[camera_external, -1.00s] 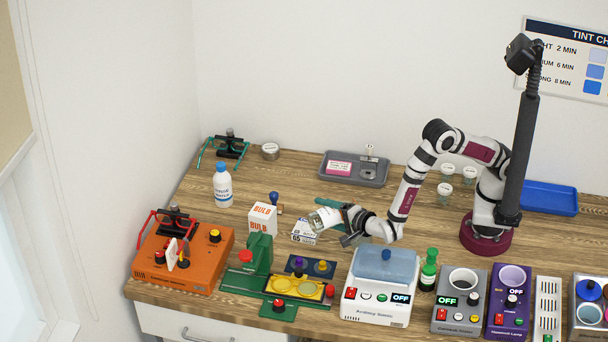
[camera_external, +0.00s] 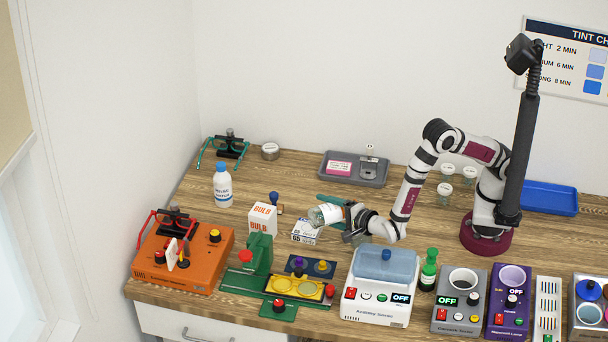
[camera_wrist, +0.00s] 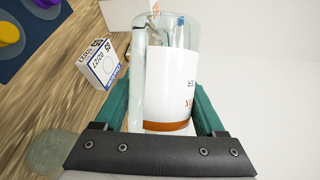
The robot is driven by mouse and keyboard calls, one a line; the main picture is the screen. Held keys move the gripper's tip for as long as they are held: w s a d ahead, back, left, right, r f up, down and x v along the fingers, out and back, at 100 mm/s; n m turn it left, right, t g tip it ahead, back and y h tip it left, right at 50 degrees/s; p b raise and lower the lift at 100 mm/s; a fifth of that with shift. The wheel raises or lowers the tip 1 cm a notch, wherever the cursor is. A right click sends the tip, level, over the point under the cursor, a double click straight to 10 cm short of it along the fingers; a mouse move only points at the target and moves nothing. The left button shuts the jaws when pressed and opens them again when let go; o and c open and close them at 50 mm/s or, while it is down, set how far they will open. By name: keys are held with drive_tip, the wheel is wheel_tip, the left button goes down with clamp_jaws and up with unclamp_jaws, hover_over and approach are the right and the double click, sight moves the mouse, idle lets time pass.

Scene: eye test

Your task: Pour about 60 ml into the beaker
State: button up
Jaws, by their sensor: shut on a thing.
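My gripper (camera_external: 346,211) is shut on a clear glass container with a white label (camera_external: 329,212). In the wrist view the container (camera_wrist: 170,85) sits between my teal fingers, its label banded orange-brown at the bottom. It is held above the bench, tipped well over, its glass end pointing left in the external view. I cannot tell how much liquid is in it, and no stream shows. I cannot surely pick out the beaker. A grey-green rounded shape (camera_wrist: 55,152) at the lower left of the wrist view is unclear.
A white-and-blue box (camera_external: 305,232) and a BULB box (camera_external: 263,218) stand close to the held container. A green press (camera_external: 259,256), an orange machine (camera_external: 185,258) and a blue-lidded machine (camera_external: 383,285) line the front. Several small jars (camera_external: 444,192) stand near my base.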

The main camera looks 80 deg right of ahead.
drive_tip(key=shift+w+a, duration=0.2)
drive_tip(key=shift+w+a, duration=0.25)
drive_tip(key=shift+a, duration=0.05)
drive_tip(key=shift+m+t+p, duration=0.3)
drive_tip(key=shift+m, duration=0.1)
idle(1.2)
drive_tip(key=shift+w+a+r+n, duration=0.1)
drive_tip(key=shift+w+a+n, duration=0.05)
drive_tip(key=shift+n, duration=0.15)
drive_tip(key=shift+f+n+g, duration=0.8)
drive_tip(key=shift+n+g, duration=0.1)
drive_tip(key=shift+w+a+r+n+g, duration=0.1)
drive_tip(key=shift+w+a+n+g, duration=0.15)
drive_tip(key=shift+n, duration=0.35)
drive_tip(key=shift+h, duration=0.3)
